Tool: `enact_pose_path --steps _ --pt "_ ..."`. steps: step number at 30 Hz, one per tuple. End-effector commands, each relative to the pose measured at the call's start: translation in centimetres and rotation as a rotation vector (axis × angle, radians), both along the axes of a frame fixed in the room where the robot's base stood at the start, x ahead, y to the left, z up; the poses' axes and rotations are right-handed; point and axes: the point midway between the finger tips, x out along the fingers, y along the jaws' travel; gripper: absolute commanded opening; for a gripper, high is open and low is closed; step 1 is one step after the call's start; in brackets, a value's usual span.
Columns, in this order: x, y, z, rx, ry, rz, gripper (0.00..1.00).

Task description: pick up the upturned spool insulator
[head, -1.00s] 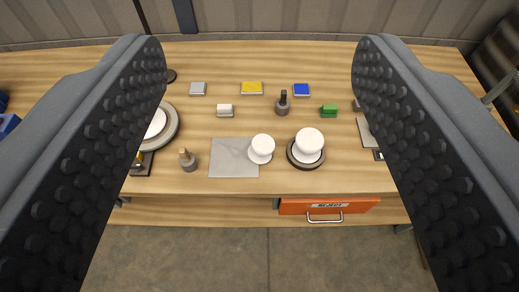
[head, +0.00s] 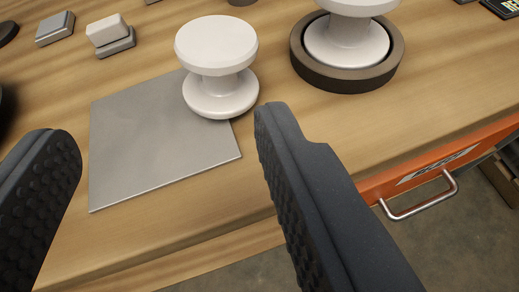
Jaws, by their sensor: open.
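A white spool insulator (head: 217,62) stands upright on one flange at the right edge of a grey square plate (head: 150,145), partly over the wood. A second white spool (head: 347,38) stands in a dark round ring (head: 309,69) to the right, its top cut by the frame edge. I cannot tell for certain which spool is the upturned one. My gripper (head: 170,130) is open and empty. Its left finger is left of the plate and its right finger is just in front of and right of the nearer spool. Neither finger visibly touches a spool.
An orange drawer front (head: 440,160) with a metal handle (head: 418,205) sits below the table edge at right. Small grey blocks (head: 55,28) and a white-topped block (head: 108,36) lie at the back left. The plate's front part is bare.

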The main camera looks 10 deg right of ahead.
Motion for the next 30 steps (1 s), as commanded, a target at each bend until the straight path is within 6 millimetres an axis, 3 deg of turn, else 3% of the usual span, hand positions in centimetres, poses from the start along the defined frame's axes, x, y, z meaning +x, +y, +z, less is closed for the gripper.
enact_pose_path --steps 1,4,11,30 --pt "-0.1 -0.3 -2.5 -0.004 0.014 -0.017 0.56" --pt "-0.2 -0.7 -4.5 -0.013 0.022 -0.040 0.56" --pt "0.8 -1.0 -5.2 -0.015 0.023 -0.049 0.56" --pt "7.6 -1.8 -8.0 -0.015 0.025 -0.046 0.56"
